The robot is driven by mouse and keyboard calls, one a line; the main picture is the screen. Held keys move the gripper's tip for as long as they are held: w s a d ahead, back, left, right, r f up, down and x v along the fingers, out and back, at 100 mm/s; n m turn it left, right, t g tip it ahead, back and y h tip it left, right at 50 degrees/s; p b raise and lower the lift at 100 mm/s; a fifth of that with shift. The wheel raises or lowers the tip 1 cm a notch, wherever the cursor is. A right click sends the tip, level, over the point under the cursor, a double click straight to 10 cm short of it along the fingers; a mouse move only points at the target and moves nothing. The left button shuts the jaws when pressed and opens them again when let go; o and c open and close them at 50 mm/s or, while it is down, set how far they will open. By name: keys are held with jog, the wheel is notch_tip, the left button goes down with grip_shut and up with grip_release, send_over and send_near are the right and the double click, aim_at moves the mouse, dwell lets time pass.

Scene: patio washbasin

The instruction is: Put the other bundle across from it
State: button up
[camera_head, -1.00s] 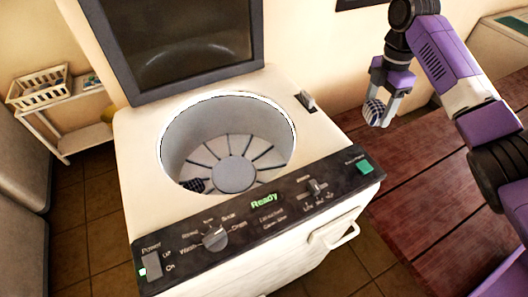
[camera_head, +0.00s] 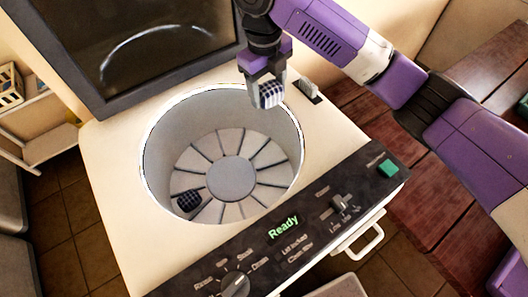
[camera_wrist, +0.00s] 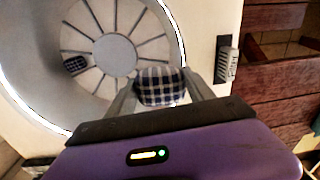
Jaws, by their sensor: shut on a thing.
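A blue-and-white checked bundle (camera_head: 271,94) is held between the fingers of my gripper (camera_head: 265,98). It also shows in the wrist view (camera_wrist: 160,86), with a finger on each side. My gripper is over the right back part of the round drum opening, above the drum floor. The other bundle (camera_head: 189,201), dark and checked, lies on the drum floor at the front left near the wall. It shows at the left of the drum in the wrist view (camera_wrist: 75,66). The washer drum (camera_head: 232,180) has a pale floor with radial ribs around a round hub.
The washer's dark lid (camera_head: 130,45) stands open behind the drum. A control panel (camera_head: 300,225) reading "Ready" runs along the front. A small latch (camera_head: 308,90) sits right of the opening. A red wooden table (camera_head: 440,160) is at the right, and a white basket (camera_head: 9,85) at the far left.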

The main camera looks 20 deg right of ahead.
aim_at(267, 155)
notch_tip(267, 155, down, 28)
jog(key=shift+f+p, duration=0.1)
jog(key=shift+p, duration=0.7)
jog(key=shift+f, duration=0.15)
jog(key=o, duration=1.5)
notch_tip(267, 155, up, 12)
jog(key=shift+a+r, duration=0.2)
jog(key=shift+a, duration=0.2)
jog(key=shift+s+a, duration=0.1)
jog(key=shift+s, duration=0.1)
